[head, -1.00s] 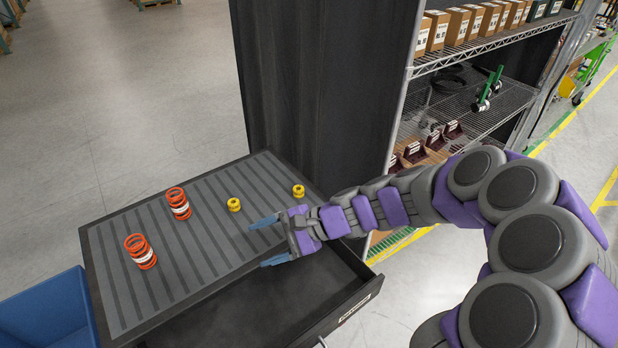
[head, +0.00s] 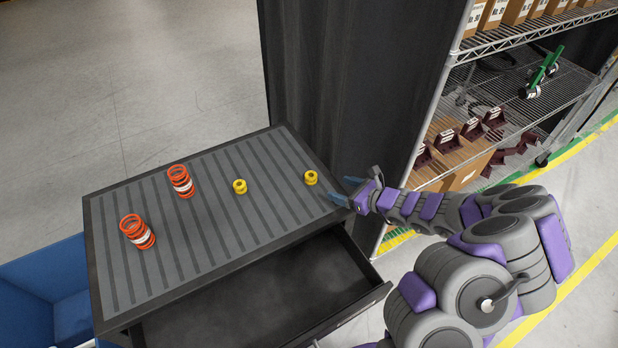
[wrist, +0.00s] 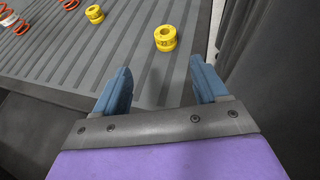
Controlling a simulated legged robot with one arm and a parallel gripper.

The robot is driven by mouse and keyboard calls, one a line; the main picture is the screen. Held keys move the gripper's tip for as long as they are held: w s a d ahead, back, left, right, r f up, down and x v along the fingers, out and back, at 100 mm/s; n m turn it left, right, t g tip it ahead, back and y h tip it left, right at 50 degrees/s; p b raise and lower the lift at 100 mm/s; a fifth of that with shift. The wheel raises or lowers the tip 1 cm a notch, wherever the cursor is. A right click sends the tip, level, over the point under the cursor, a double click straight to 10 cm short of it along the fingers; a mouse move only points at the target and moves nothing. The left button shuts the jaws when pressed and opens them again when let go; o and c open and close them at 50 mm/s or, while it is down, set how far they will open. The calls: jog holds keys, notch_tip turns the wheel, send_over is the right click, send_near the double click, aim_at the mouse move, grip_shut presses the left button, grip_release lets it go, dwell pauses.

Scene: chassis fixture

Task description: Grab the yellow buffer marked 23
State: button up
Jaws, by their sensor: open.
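Two small yellow buffers stand on the grey ribbed top of the dark cabinet (head: 215,225). One yellow buffer (head: 311,177) is near the right edge; the other yellow buffer (head: 240,187) is to its left. In the wrist view the nearer buffer (wrist: 165,39) shows a dark mark that looks like 23, and the other buffer (wrist: 95,14) is at upper left, its mark too small to read. My gripper (head: 343,189) is open and empty, just right of the nearer buffer and apart from it. In the wrist view its blue fingers (wrist: 162,82) point toward that buffer.
An open, empty drawer (head: 270,300) juts out in front. A blue bin (head: 40,290) is at left. A wire shelf (head: 500,90) stands at right.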

aim_at(315, 176)
jog(key=shift+w+a+f+b, duration=0.35)
jog(key=shift+w+f, duration=0.3)
jog(key=shift+w, duration=0.15)
jog(key=x, duration=0.3)
jog(key=b+x, duration=0.1)
jog(key=x, duration=0.3)
jog(key=shift+s+a+r, duration=0.1)
jog(key=shift+s+a, duration=0.05)
jog(key=shift+a, duration=0.2)
jog(key=w+b, duration=0.1)
jog(key=w+a+f, duration=0.1)
jog(key=shift+w+a+f+b, duration=0.2)
jog(key=shift+w+f+b, duration=0.1)
jog(key=shift+b, duration=0.1)
jog(key=shift+w+a, duration=0.25)
jog(key=shift+a, duration=0.6)
jog(key=shift+c, duration=0.7)
jog(key=shift+d, duration=0.45)
jog(key=c, duration=0.9)
jog(key=shift+a, duration=0.35)
jog(key=shift+c, duration=0.6)
